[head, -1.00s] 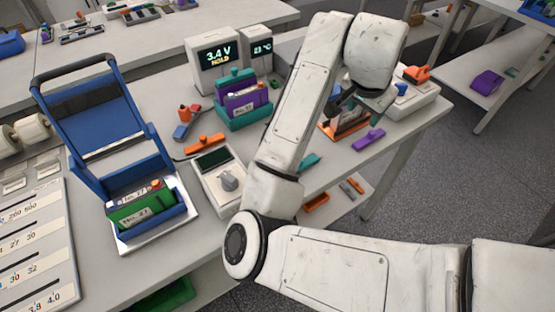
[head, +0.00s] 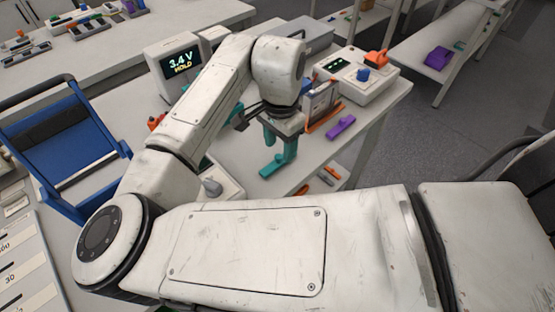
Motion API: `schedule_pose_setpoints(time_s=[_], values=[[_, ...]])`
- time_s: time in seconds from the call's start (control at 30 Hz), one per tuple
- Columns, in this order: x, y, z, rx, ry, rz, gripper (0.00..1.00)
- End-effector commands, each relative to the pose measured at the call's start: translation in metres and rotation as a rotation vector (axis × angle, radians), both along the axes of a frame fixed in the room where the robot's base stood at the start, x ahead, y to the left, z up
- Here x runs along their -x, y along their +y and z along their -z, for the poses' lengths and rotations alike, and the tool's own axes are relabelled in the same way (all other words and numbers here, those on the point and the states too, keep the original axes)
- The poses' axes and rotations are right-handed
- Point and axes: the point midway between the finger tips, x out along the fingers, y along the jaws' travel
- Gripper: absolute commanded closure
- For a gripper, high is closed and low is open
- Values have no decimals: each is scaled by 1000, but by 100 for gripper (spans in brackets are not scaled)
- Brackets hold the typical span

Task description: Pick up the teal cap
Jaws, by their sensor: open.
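The teal cap (head: 272,167) lies on the grey-white table near its front edge, below my gripper. My gripper (head: 279,150) has teal fingers and points down. Its fingers are apart, and it appears empty. One finger is over the far side of the cap and the other is at the cap's right end. I cannot tell from this view whether they touch it. The fingers hide part of the cap's upper right side.
A purple cap (head: 341,127) lies to the right. A battery in an orange holder (head: 325,118) stands just behind it. A white device (head: 356,80) with blue and orange parts is farther back. A display reading 3.4 V (head: 181,62) and a blue carrier (head: 62,135) are left.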

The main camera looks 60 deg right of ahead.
Motion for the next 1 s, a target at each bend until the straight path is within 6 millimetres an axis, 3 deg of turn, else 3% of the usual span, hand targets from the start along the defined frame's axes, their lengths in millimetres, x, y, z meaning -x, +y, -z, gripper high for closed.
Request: schedule_pose_setpoints(time_s=[0.4,0.7,1.0], values=[[-5,-1,48,0,1,-2,46],[-5,-1,53,0,-1,0,46],[-5,-1,53,0,-1,0,74]])
